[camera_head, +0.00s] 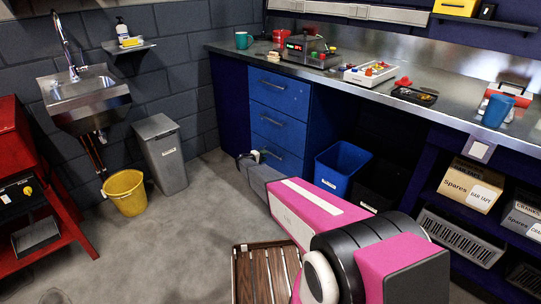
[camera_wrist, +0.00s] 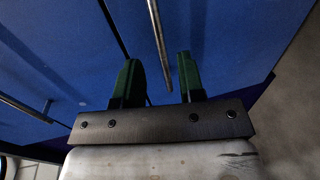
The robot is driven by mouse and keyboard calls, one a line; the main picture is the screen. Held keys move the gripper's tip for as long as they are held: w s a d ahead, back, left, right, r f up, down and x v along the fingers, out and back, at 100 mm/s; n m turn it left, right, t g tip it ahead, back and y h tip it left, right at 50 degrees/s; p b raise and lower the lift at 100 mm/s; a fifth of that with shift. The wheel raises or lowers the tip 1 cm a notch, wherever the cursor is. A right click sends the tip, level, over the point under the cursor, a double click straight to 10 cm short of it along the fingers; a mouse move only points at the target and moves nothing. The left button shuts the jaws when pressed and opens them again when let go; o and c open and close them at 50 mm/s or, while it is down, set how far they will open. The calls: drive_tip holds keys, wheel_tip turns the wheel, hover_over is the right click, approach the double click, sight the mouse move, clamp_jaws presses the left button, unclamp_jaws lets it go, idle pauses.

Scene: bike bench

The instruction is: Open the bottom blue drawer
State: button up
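The bottom blue drawer (camera_head: 290,163) is the lowest of three in the bench cabinet and looks shut. My arm partly covers it in the head view. In the wrist view its blue front (camera_wrist: 225,50) fills the right side, with its bar handle (camera_wrist: 157,42) running down between my fingers. My gripper (camera_wrist: 157,75) is open, with one dark green finger on each side of the handle. A gap shows between the handle and each finger. I cannot tell how deep the handle sits between them. In the head view the gripper tips are mostly hidden beside the drawer.
The middle drawer (camera_head: 279,128) and top drawer (camera_head: 280,92) above look shut. The middle drawer's handle (camera_wrist: 30,110) shows at left in the wrist view. A blue bin (camera_head: 342,165) stands right of the cabinet. A grey bin (camera_head: 160,152) and yellow bucket (camera_head: 126,192) stand left. A slatted crate (camera_head: 265,275) is on the floor.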

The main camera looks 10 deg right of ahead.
drive_tip(key=x, duration=0.6)
drive_tip(key=shift+d, duration=0.1)
clamp_jaws()
drive_tip(key=f+v, duration=0.2)
drive_tip(key=v, duration=1.1)
drive_tip(key=f+v, duration=0.3)
drive_tip(key=v, duration=0.9)
drive_tip(key=s+a+f+v, duration=0.1)
drive_tip(key=f+v, duration=0.1)
drive_tip(key=v, duration=1.1)
drive_tip(key=shift+s+a+f, duration=0.2)
drive_tip(key=shift+a, duration=0.15)
unclamp_jaws()
